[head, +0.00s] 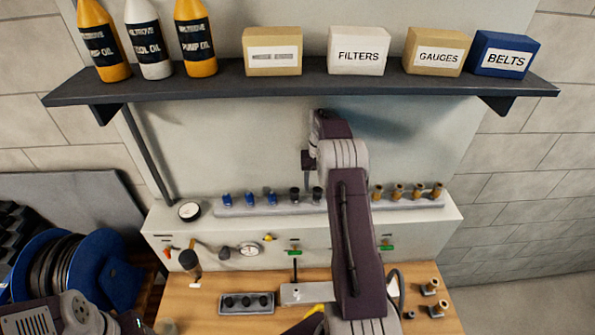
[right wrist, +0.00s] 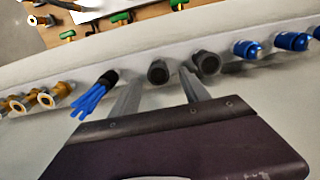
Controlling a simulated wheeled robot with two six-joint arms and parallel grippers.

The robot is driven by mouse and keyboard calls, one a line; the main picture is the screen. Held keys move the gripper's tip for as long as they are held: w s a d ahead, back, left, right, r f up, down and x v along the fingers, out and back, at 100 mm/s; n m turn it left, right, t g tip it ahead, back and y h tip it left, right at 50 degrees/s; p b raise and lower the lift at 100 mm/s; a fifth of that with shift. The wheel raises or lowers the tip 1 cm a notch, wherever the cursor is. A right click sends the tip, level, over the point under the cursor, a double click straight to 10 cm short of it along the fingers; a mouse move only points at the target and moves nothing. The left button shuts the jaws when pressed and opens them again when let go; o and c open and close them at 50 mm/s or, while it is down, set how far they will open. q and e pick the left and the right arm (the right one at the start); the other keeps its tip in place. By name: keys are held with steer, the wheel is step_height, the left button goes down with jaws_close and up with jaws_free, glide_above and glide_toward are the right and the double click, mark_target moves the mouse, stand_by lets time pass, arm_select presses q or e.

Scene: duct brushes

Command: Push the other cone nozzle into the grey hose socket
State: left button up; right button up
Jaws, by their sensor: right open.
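Two dark cone nozzles stand side by side on the rail, one at the left (head: 295,194) and one next to my arm (head: 317,194). In the right wrist view, turned about, they are dark round ends, one (right wrist: 158,72) between my fingertips and the other (right wrist: 207,62) just right of them. My right gripper (right wrist: 160,84) is open, its fingers reaching either side of the first nozzle; contact cannot be told. In the head view my arm hides its fingertips. A pale grey block (head: 302,293) on the bench may hold the hose socket; I cannot tell. My left gripper is not visible.
The rail also holds blue fittings (head: 250,199) and brass fittings (head: 397,192). A blue-bristled brush (right wrist: 92,96) stands close beside my finger. A dark tray (head: 247,310) lies on the wooden bench (head: 213,285). A loaded shelf (head: 220,88) overhangs the rail.

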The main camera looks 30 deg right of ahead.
mark_target(318, 190)
steer(key=shift+w+d+r, duration=0.1)
steer(key=shift+w+r, duration=0.05)
steer(key=shift+r, duration=0.05)
steer(key=shift+s+a+r, duration=0.25)
steer(key=shift+s, duration=0.4)
steer(key=f, duration=0.1)
steer(key=f+b, duration=0.1)
steer(key=f, duration=0.3)
steer(key=shift+w+d+f, duration=0.15)
steer(key=shift+w+f, duration=0.1)
steer(key=shift+w, duration=0.1)
steer(key=shift+s+f+b, duration=0.2)
steer(key=shift+f+b, duration=0.2)
steer(key=shift+f, duration=0.05)
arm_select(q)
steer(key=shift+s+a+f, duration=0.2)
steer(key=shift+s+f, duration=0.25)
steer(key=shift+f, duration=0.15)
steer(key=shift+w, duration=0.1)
arm_select(e)
steer(key=shift+w, duration=0.15)
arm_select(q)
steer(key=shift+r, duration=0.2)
